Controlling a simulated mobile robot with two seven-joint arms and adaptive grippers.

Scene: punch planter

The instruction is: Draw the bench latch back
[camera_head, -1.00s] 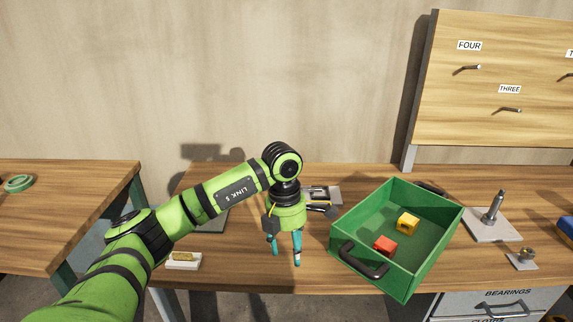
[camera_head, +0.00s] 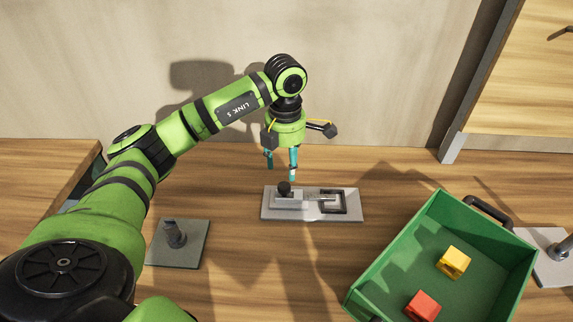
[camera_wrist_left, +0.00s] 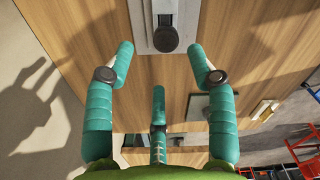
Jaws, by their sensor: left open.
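The bench latch (camera_head: 338,213) is a pale grey plate lying on the wooden bench, with a sliding bolt and a dark rectangular opening at its right part. A round black knob (camera_head: 284,187) stands on the bolt's left part. My left gripper (camera_head: 281,171) is open and empty, pointing down just above the knob and apart from it. In the left wrist view the knob (camera_wrist_left: 168,39) shows beyond the gap between the two upper teal fingers. The latch plate (camera_wrist_left: 140,18) is cut off by the top edge there. My right gripper is not in view.
A green crate (camera_head: 378,282) with a yellow block (camera_head: 453,262) and a red block (camera_head: 422,305) stands at the right. A dark plate with a short post (camera_head: 175,236) lies left of the latch. A wooden board (camera_head: 515,110) rises at back right. Bench between latch and crate is clear.

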